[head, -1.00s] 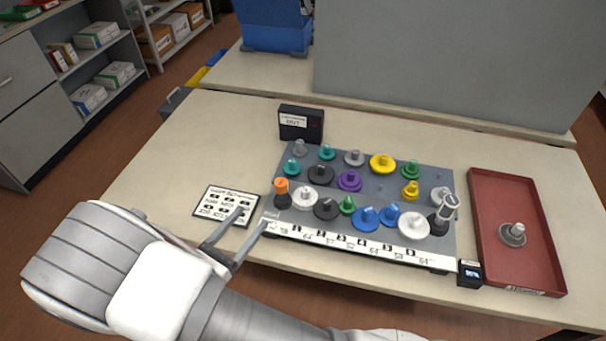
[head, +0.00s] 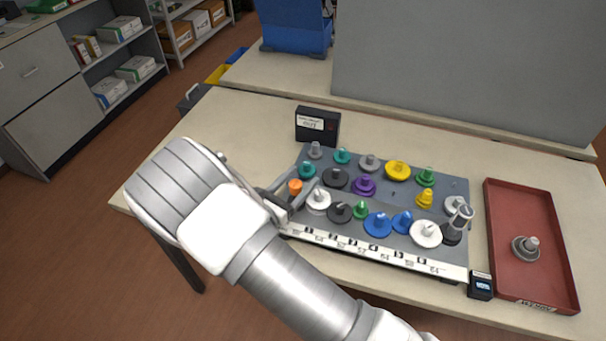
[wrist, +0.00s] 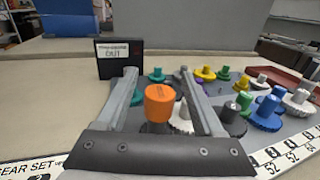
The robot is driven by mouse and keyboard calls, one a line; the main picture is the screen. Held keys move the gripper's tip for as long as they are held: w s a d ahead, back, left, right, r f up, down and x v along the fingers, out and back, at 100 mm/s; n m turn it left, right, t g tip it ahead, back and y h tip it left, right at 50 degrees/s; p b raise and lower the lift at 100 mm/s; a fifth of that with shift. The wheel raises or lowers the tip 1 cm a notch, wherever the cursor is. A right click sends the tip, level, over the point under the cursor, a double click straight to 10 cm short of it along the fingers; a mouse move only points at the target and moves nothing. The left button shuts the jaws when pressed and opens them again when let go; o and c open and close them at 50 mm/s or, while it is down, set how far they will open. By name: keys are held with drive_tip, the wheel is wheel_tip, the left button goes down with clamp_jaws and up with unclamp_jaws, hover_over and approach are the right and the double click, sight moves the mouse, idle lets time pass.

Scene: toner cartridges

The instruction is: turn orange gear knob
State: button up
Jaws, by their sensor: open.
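The orange knob (head: 295,187) stands upright at the left end of the gear board (head: 385,193). In the wrist view the orange knob (wrist: 159,102) shows between the two fingers, with its dark base below it. My gripper (head: 293,192) is open, with one finger on each side of the knob. In the wrist view the gripper (wrist: 159,88) shows a visible gap between the knob and the left finger. I cannot tell whether the right finger touches the knob. My arm hides the board's front left corner and the card in the head view.
Several gears stand close on the right, including a white gear (head: 318,200) beside the finger. A black box (head: 318,126) stands behind the board. A red tray (head: 505,240) holding a grey gear (head: 525,248) lies at the right. The table's left part is clear.

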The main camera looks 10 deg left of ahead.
drive_tip(key=shift+x, duration=0.8)
clamp_jaws()
